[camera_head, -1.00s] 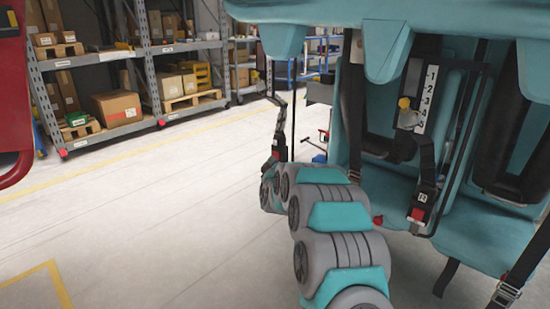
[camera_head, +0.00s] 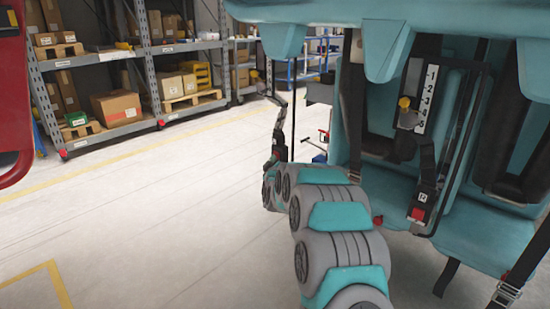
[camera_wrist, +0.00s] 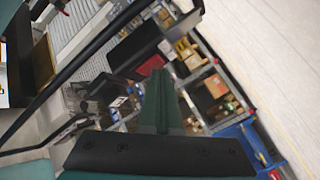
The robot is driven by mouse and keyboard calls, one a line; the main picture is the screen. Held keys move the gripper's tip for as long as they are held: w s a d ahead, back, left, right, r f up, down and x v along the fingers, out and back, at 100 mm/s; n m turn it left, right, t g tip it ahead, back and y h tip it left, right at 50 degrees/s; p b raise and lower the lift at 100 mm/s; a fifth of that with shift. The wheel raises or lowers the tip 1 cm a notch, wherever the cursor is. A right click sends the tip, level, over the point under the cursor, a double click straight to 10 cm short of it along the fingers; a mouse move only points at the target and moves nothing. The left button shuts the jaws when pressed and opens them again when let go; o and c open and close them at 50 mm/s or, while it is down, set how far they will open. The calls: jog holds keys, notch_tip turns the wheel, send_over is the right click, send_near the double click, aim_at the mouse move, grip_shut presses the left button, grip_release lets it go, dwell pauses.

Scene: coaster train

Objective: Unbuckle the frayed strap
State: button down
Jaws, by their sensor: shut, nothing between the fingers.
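In the head view a dark strap (camera_head: 281,122) hangs at the left side of the teal seat unit, with a dark buckle (camera_head: 279,147) at its lower end. A second strap (camera_head: 427,158) on the seat ends in a buckle with a red button (camera_head: 418,214) and a small number tag. I cannot tell which strap is frayed. My arm ends close below the left buckle, and my gripper is hidden there. In the wrist view my gripper (camera_wrist: 161,85) is shut and empty. A dark part with a red patch (camera_wrist: 150,66) shows just beyond its fingertips; contact is unclear.
Teal seats (camera_head: 480,245) with black frame bars and a numbered scale plate (camera_head: 425,97) stand at the right. Shelves with boxes (camera_head: 117,107) line the back left. A red body (camera_head: 14,95) is at the left edge. The floor (camera_head: 150,210) between is clear.

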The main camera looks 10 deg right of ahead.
dwell(0.4)
jog(key=shift+s+a+p, duration=0.35)
jog(key=shift+s+a, duration=0.15)
jog(key=shift+a, duration=0.2)
jog(key=s+a, duration=0.1)
jog(key=a, duration=0.1)
jog(key=s+a+p, duration=0.1)
jog(key=s+a, duration=0.1)
jog(key=shift+p, duration=0.3)
dwell(0.6)
